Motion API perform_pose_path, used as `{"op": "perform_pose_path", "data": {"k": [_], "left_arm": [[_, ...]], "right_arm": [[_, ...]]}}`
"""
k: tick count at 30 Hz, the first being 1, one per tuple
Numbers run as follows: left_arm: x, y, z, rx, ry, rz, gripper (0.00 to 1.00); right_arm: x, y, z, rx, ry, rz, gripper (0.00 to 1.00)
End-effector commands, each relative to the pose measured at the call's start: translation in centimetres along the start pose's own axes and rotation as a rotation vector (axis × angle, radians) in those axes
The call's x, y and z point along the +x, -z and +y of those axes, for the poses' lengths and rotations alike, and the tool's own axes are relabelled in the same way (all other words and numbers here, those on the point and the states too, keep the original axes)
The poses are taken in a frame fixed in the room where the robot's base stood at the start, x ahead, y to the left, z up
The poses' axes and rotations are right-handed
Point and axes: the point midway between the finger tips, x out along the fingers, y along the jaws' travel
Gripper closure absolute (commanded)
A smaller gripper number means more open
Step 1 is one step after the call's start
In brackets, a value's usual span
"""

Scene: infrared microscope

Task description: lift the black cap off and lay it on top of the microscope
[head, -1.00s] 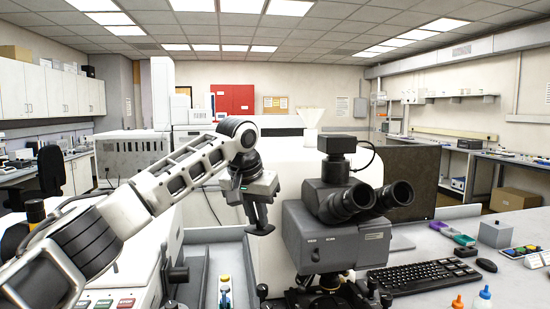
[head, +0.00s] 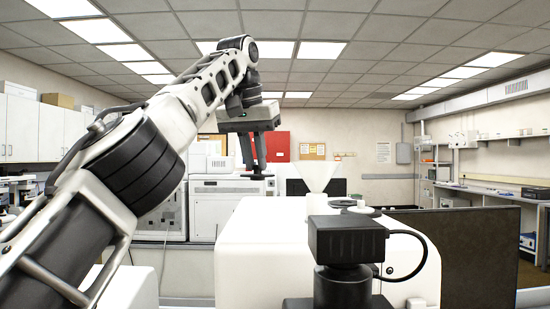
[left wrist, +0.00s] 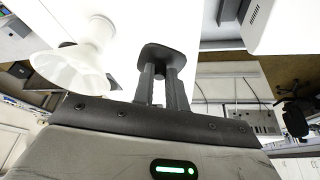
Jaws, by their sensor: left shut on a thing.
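The black cap (head: 257,176) is held in the air by my left gripper (head: 252,152), which points down. In the left wrist view the flat cap (left wrist: 168,56) lies across the ends of the two closed finger bars (left wrist: 162,88). The white microscope body (head: 262,238) stands at the centre right, its flat top in view. In the head view the cap shows beyond the top's left rear part; its height above that top is hard to tell. My right gripper is not in view.
A white funnel (head: 318,176) stands on the microscope, right of the cap; it also shows in the left wrist view (left wrist: 72,68). Round dark-rimmed parts (head: 360,211) sit beside it. A black camera block (head: 345,238) with a cable rises in front. A dark panel (head: 465,255) stands right.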

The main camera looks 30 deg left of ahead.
Motion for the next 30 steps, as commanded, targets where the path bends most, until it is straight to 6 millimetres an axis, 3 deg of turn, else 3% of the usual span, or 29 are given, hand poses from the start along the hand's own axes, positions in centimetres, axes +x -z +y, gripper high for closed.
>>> {"op": "perform_pose_path", "data": {"k": [8, 23, 30], "left_arm": [[0.8, -0.2, -0.3, 0.001, 0.003, 0.004, 1.00], [5.3, -2.3, -0.2, -0.001, 0.002, -0.001, 1.00], [7.4, -3.1, -0.1, -0.001, -0.001, 0.000, 1.00]], "right_arm": [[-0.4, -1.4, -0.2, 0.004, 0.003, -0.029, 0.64], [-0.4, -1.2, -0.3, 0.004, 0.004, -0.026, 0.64], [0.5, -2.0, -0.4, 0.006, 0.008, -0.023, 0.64]]}}
